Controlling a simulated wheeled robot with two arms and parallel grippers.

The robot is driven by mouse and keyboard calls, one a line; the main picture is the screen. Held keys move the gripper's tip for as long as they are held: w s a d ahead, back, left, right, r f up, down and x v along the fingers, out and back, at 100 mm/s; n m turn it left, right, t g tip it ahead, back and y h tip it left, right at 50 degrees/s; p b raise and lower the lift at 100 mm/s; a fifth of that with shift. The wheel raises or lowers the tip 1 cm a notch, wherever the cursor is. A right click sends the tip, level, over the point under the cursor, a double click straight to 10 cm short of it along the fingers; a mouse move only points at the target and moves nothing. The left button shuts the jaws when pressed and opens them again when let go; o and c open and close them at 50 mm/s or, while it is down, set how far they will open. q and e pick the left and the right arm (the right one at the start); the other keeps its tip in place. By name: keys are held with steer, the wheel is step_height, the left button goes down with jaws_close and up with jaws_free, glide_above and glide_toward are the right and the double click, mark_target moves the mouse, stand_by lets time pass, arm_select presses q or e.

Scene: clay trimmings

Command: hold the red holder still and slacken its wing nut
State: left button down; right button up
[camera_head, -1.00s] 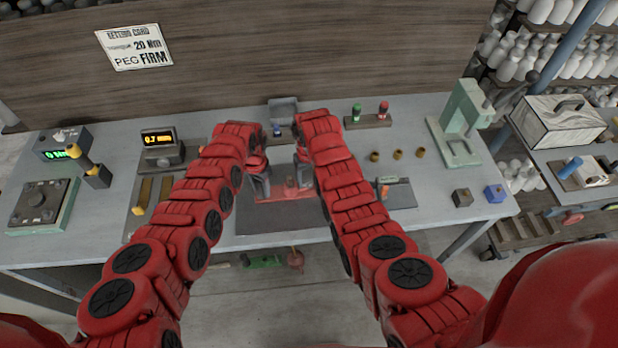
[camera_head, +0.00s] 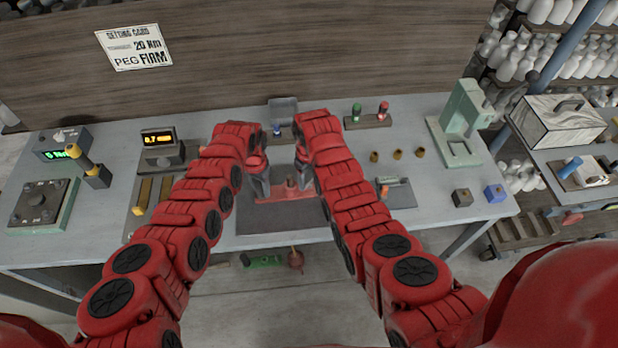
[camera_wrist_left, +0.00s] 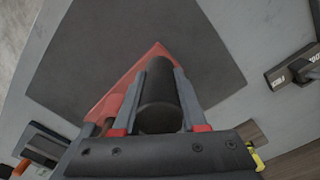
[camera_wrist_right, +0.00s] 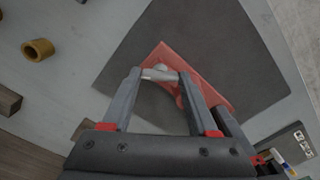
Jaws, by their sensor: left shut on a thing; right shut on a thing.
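The red holder (camera_head: 285,194) lies on the dark mat (camera_head: 262,226) in the middle of the bench. My left gripper (camera_head: 262,192) is shut on a dark, round grip (camera_wrist_left: 158,88) at one end of the holder; the left wrist view shows a finger on each side of it. My right gripper (camera_head: 301,178) is at the holder's other side. In the right wrist view its fingertips close on the pale metal wing nut (camera_wrist_right: 160,74), above the holder's red body (camera_wrist_right: 205,85). The wing nut's underside is hidden.
A small block with yellow bars (camera_head: 150,192) and a display box (camera_head: 161,146) stand to the left. A grey tray with a tool (camera_head: 396,192) lies right of the mat. Several brass rings (camera_head: 397,155) and a green press (camera_head: 460,125) are further right.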

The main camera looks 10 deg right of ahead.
mark_target(309, 181)
steer(key=o, duration=1.4)
step_height(309, 181, up, 7)
steer(key=shift+r, duration=0.2)
arm_select(q)
steer(key=shift+c, duration=1.9)
jaws_free()
